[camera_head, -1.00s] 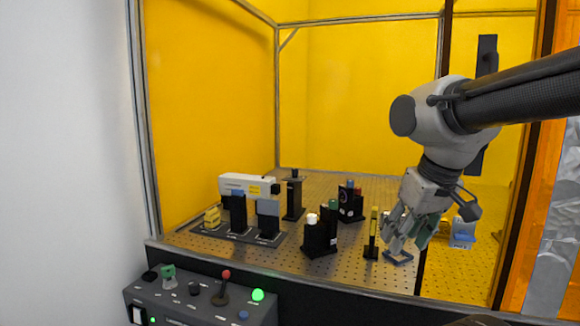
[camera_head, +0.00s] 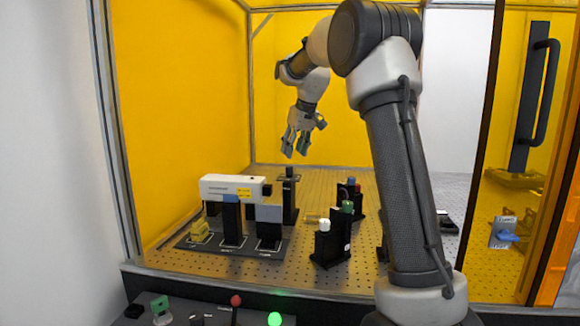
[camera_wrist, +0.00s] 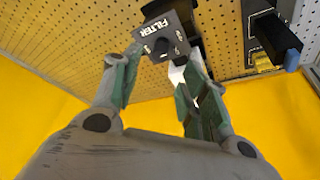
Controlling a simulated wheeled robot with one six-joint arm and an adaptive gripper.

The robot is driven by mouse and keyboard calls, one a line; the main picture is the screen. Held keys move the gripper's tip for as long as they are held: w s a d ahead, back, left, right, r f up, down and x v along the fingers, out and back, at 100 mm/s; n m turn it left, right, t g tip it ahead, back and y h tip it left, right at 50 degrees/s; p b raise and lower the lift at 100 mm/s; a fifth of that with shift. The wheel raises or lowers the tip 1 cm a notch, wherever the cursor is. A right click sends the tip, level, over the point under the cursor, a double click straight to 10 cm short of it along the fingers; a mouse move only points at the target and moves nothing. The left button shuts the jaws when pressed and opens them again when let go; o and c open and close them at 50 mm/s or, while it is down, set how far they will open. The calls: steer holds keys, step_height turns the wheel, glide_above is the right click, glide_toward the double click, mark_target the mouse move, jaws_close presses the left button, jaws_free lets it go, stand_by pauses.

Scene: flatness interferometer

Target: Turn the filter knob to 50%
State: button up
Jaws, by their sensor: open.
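The filter knob (camera_wrist: 161,46) is a small dark knob on a dark square plate marked FILTER (camera_wrist: 170,30) in the wrist view. The small marks around it are too small to read. In the head view a black post (camera_head: 290,195) with a small dark knob on top (camera_head: 289,171) stands at the back of the breadboard; it appears to be the filter post. My gripper (camera_head: 295,145) hangs above it, fingers down. In the wrist view my gripper (camera_wrist: 153,65) is open and empty, with its green-padded fingers on either side of the plate and apart from the knob.
A white-topped instrument (camera_head: 228,186) on a black base stands left of the post. Black mounts with a white knob (camera_head: 324,226) and a green knob (camera_head: 347,207) stand to the right. A control box (camera_head: 185,316) lies in front. Yellow panels enclose the breadboard.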

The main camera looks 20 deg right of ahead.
mark_target(289, 172)
steer(key=x, duration=0.7)
steer(key=shift+f, duration=0.1)
jaws_close()
